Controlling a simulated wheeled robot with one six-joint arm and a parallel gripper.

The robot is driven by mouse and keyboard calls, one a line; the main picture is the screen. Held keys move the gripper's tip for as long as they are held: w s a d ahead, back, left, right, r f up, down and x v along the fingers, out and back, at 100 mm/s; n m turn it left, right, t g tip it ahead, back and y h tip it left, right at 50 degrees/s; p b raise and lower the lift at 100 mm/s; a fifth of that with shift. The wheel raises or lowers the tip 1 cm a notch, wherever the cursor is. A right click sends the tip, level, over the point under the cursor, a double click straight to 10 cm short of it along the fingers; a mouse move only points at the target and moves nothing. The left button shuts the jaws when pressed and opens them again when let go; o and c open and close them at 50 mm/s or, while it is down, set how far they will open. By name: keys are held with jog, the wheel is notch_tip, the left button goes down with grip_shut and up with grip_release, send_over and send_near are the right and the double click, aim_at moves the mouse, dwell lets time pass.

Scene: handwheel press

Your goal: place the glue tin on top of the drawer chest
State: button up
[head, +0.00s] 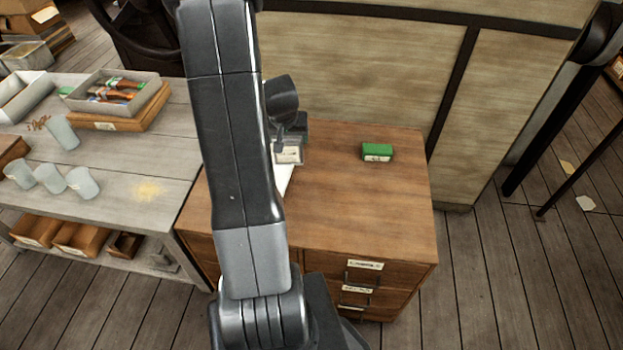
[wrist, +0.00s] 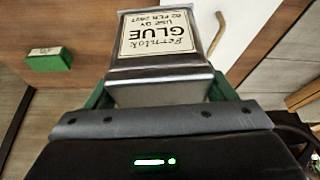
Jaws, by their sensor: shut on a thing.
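The glue tin, a grey metal tin with a cream label reading "GLUE", fills the upper middle of the wrist view (wrist: 158,45). My gripper (wrist: 160,88) is shut on it, with a green finger on each side. In the head view the tin (head: 288,155) shows small beside my arm, over the left back part of the drawer chest (head: 350,200). My gripper there is mostly hidden by my arm. The chest has a brown wooden top and labelled drawers. I cannot tell whether the tin touches the top.
A green box (head: 377,152) sits on the chest's back right. A white sheet (head: 283,181) lies near the tin. The chest's front right top is clear. A panelled wall is behind.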

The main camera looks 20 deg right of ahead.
jog(key=m+b, duration=0.2)
send_over(312, 184)
notch_tip(312, 184, down, 2)
jog(key=shift+h, duration=0.3)
jog(key=shift+w+f+b, duration=0.1)
jog(key=shift+f+b, duration=1.7)
jog(key=shift+f, duration=2.9)
jog(key=shift+f, duration=0.1)
jog(key=shift+f+b, duration=0.1)
jog(key=shift+b, duration=0.2)
jog(key=o, duration=1.3)
jog(key=shift+o, duration=0.2)
jog(key=p+v, duration=0.3)
jog(key=v, duration=0.9)
jog(key=shift+r+p, duration=0.3)
jog(key=shift+p, duration=0.1)
